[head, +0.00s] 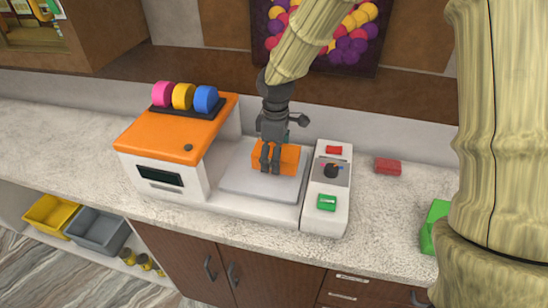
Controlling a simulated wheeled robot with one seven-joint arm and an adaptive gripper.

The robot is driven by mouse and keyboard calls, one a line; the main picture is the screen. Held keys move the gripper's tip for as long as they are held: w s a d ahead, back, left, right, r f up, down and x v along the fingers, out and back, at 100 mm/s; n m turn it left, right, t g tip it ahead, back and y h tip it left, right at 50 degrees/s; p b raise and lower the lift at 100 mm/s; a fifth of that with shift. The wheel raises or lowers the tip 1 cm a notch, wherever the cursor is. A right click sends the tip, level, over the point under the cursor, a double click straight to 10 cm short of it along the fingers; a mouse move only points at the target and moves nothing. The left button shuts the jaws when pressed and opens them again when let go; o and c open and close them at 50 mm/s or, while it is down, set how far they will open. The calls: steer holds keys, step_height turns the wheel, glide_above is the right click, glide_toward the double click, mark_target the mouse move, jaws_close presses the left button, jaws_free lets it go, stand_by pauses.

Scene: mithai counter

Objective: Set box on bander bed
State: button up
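An orange box (289,158) is at the far right part of the grey bander bed (245,183), between the orange-topped housing and the control panel. It looks level, resting on the bed or just above it; I cannot tell which. My gripper (270,157) points down over the box, with dark finger parts in front of its near face. The far side of the box is hidden, so I cannot tell whether the fingers are closed on it.
The orange-topped housing (180,133) carries pink, yellow and blue rolls (184,97). The control panel (327,187) has red and green buttons. A red block (388,167) and a green object (434,222) lie on the counter to the right. The counter (60,130) at left is clear.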

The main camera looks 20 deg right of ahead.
steer(key=shift+w+d+f+p, duration=0.15)
steer(key=shift+w+f+p, duration=0.55)
steer(key=shift+w+f, duration=0.4)
steer(key=shift+s+f+p, duration=0.3)
steer(key=shift+f, duration=0.35)
steer(key=shift+w+f, duration=0.15)
steer(key=shift+f, duration=0.15)
steer(key=shift+f, duration=0.1)
steer(key=o, duration=0.8)
steer(key=shift+f, duration=0.1)
steer(key=shift+r+b, duration=1.4)
steer(key=shift+r, duration=4.85)
